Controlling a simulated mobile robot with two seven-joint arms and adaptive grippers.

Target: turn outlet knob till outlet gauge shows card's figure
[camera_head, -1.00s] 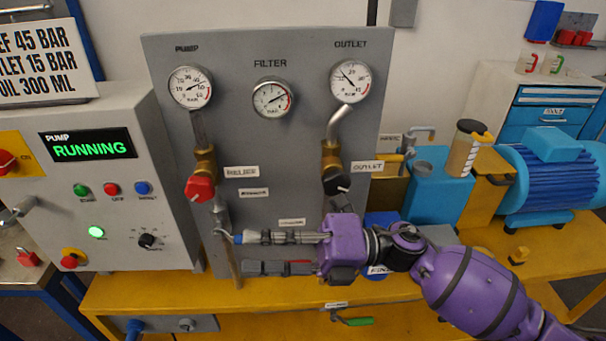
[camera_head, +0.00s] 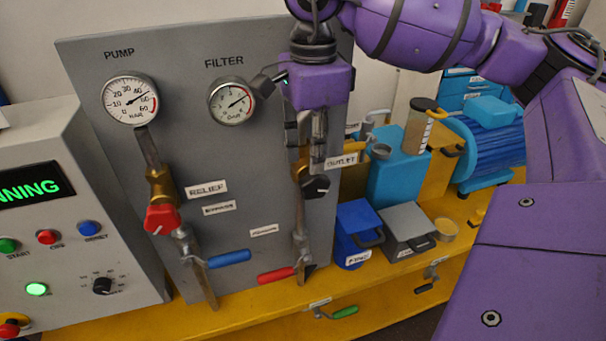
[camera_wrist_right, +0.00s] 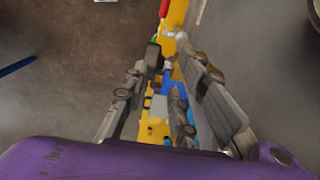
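The black outlet knob (camera_head: 316,187) sits on its brass valve on the grey panel, beside the OUTLET label (camera_head: 342,160). My right gripper (camera_head: 312,168) points downward, with its fingertips just above the knob; I cannot tell whether they touch it. In the right wrist view its two fingers (camera_wrist_right: 175,60) stand apart, with bench and boxes showing between them and no clear grip on anything. The outlet gauge is hidden behind my right gripper and arm. The card is out of view. My left gripper is not in view.
The pump gauge (camera_head: 130,100) and filter gauge (camera_head: 232,102) are on the panel. A red relief knob (camera_head: 162,218), a blue lever (camera_head: 230,257) and a red lever (camera_head: 276,275) stick out. Blue (camera_head: 355,225) and grey (camera_head: 408,228) boxes stand on the yellow bench.

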